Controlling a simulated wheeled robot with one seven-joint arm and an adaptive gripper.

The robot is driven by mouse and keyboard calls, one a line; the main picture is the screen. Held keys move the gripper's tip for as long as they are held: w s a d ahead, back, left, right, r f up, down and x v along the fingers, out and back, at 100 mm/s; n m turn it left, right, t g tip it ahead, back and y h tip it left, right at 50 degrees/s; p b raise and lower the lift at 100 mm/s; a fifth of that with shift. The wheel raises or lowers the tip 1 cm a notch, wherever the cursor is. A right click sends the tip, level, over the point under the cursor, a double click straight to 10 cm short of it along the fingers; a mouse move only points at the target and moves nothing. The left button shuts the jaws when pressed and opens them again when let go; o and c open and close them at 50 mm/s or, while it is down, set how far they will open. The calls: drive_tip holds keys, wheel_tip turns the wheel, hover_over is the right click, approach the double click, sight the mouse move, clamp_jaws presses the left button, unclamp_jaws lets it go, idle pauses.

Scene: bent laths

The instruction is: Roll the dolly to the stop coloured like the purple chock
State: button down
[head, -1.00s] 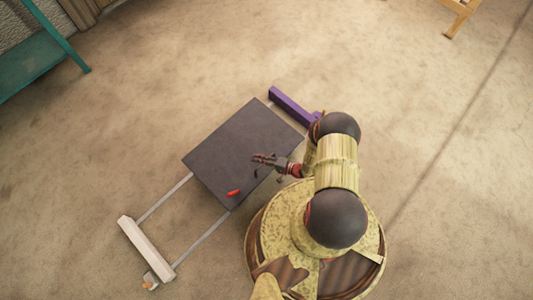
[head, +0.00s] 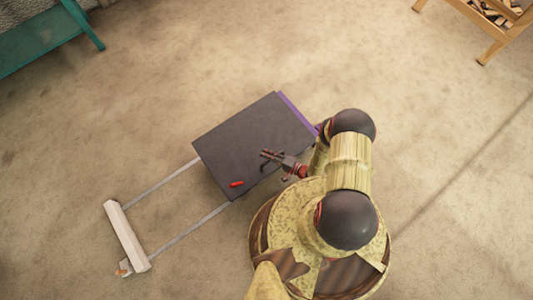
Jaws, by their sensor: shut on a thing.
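The dolly (head: 245,140) is a flat dark platform on two pale rails (head: 190,230). Its upper right edge lies against the purple stop (head: 287,101), with no clear gap. The white stop (head: 126,236) crosses the far lower left end of the rails. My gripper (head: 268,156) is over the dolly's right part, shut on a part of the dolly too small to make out. A small red piece (head: 236,184) lies on the dolly near its lower edge. A purple bit at the purple stop's lower end is mostly hidden by my arm; I cannot tell whether it is the chock.
A small pale and orange object (head: 124,268) is by the white stop's lower end. A teal bench (head: 45,38) stands at the upper left and a wooden stand (head: 492,28) at the upper right. The floor between is clear.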

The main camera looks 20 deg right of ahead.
drive_tip(key=shift+w+d+f, duration=0.1)
drive_tip(key=shift+w+d, duration=0.05)
drive_tip(key=shift+d, duration=0.05)
drive_tip(key=c, duration=2.2)
unclamp_jaws()
drive_tip(key=shift+d, duration=0.1)
drive_tip(key=o, duration=0.4)
drive_tip(key=v, duration=1.2)
